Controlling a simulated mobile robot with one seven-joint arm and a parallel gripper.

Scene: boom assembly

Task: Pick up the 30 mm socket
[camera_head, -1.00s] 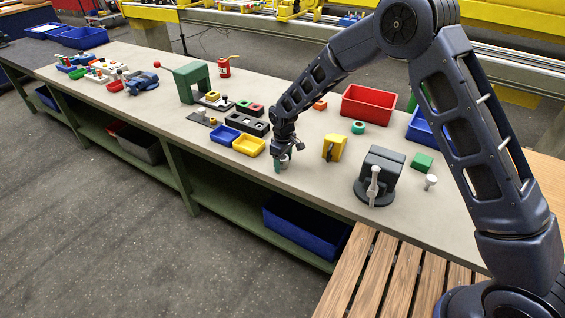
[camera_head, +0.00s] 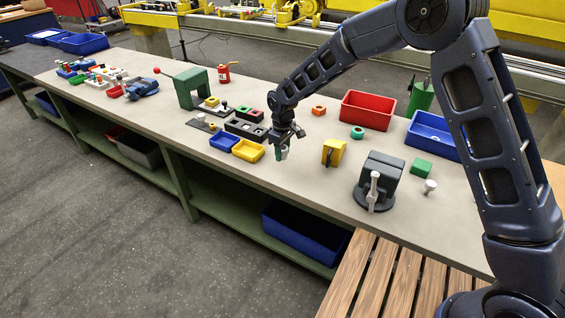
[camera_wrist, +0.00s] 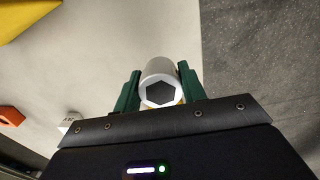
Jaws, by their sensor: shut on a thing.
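The socket (camera_wrist: 161,82) is a light grey cylinder with a dark hexagonal opening, seen in the wrist view. My gripper (camera_wrist: 160,84) has its two green fingers closed on the socket's sides. In the head view my gripper (camera_head: 282,153) is over the front part of the bench, between the yellow tray and the yellow block. The socket (camera_head: 284,154) shows there as a small pale piece at the fingertips. No size marking is legible on it.
The yellow tray (camera_head: 248,151) and blue tray (camera_head: 224,139) lie left of my gripper. A yellow block (camera_head: 333,152) and a dark vise (camera_head: 379,182) stand to the right. A red bin (camera_head: 367,110) is behind. The bench's front edge is close to the gripper.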

